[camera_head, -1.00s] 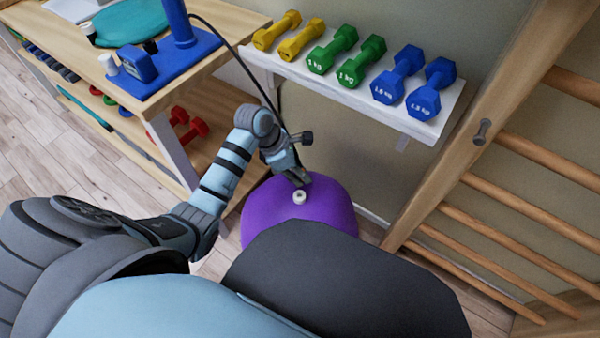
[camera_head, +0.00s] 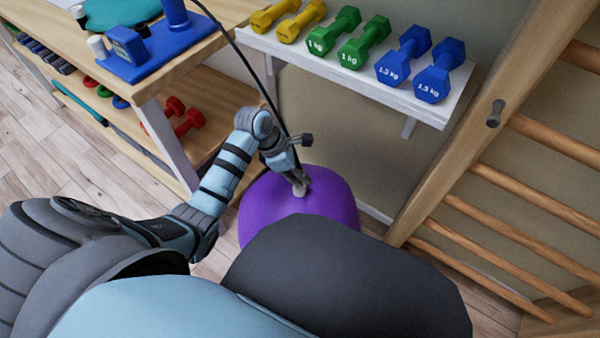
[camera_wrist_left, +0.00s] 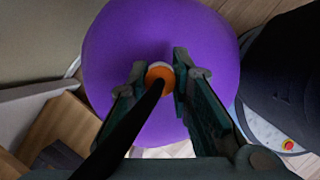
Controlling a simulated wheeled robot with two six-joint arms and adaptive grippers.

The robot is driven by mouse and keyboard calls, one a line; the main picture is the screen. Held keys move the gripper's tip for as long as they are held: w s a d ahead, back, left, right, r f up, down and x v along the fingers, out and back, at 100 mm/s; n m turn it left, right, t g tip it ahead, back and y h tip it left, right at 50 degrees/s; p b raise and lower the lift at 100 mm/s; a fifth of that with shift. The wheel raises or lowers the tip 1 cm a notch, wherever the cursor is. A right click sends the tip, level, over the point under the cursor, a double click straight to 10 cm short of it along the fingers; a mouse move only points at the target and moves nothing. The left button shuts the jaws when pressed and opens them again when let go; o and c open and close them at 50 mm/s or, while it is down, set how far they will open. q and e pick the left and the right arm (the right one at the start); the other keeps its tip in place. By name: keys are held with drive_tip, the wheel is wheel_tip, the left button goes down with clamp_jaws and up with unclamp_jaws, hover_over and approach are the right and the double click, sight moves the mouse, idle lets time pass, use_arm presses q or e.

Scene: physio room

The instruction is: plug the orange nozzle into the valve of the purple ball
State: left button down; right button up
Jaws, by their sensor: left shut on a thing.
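The purple ball (camera_head: 330,195) is on the floor below the wall shelf; it fills the middle of the left wrist view (camera_wrist_left: 210,45). My left gripper (camera_head: 300,187) is at the top of the ball, over its valve. In the left wrist view its fingers (camera_wrist_left: 160,80) are shut on the orange nozzle (camera_wrist_left: 158,73), which trails a black hose (camera_wrist_left: 130,128). A thin pale rim of the valve (camera_wrist_left: 160,64) shows just behind the nozzle. The nozzle lines up with the valve, but I cannot tell how deep it sits. My right gripper is out of view.
A wooden table (camera_head: 205,50) with a blue pump (camera_head: 150,55) stands at the left. A white shelf (camera_head: 340,75) of dumbbells hangs above the ball. Wooden wall bars (camera_head: 520,190) are on the right.

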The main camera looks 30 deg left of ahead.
use_arm(q)
drive_tip(key=shift+f, duration=0.1)
idle(0.6)
drive_tip(key=shift+f+b, duration=0.8)
drive_tip(key=shift+f, duration=0.2)
drive_tip(key=shift+f, duration=0.35)
drive_tip(key=c, duration=1.4)
unclamp_jaws()
drive_tip(key=shift+o, duration=0.4)
